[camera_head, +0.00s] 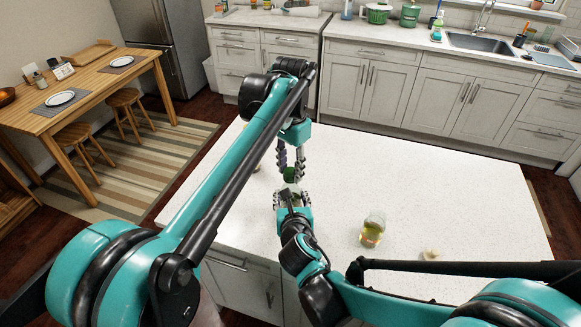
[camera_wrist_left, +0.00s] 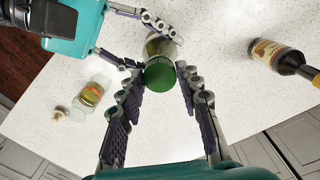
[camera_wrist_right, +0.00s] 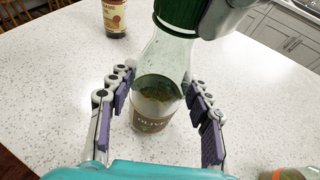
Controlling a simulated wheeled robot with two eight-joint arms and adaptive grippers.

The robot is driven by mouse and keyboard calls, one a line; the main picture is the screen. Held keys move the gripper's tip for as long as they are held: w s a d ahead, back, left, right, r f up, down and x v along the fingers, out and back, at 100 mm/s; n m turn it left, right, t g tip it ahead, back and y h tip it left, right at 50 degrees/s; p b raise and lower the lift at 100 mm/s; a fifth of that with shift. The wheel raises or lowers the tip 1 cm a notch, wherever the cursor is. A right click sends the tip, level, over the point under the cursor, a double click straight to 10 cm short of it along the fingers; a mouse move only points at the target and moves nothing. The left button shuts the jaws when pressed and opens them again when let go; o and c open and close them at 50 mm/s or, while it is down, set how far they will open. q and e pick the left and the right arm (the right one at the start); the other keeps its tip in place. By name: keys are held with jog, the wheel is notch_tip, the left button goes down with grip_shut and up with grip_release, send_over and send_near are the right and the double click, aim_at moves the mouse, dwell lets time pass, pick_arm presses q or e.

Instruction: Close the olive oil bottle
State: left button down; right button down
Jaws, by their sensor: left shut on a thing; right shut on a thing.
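The olive oil bottle (camera_wrist_right: 160,75) is clear glass with a brown label reading "OLIVE" and stands upright on the counter. Its green cap (camera_wrist_left: 159,75) is at the mouth; I cannot tell whether it is fully seated. The cap also shows in the head view (camera_head: 290,173). My left gripper (camera_head: 290,166) reaches down from above, shut on the cap, its fingers on either side. My right gripper (camera_wrist_right: 158,85) comes from the near side, shut on the bottle's body. In the head view the two grippers hide most of the bottle.
A dark bottle with a label (camera_wrist_left: 277,55) stands on the other side. The white counter (camera_head: 450,190) is otherwise mostly clear.

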pick_arm(q)
jog(key=m, duration=1.3)
jog(key=c, duration=1)
grip_release()
notch_tip(320, 180, up, 12)
jog(key=shift+f, duration=0.1)
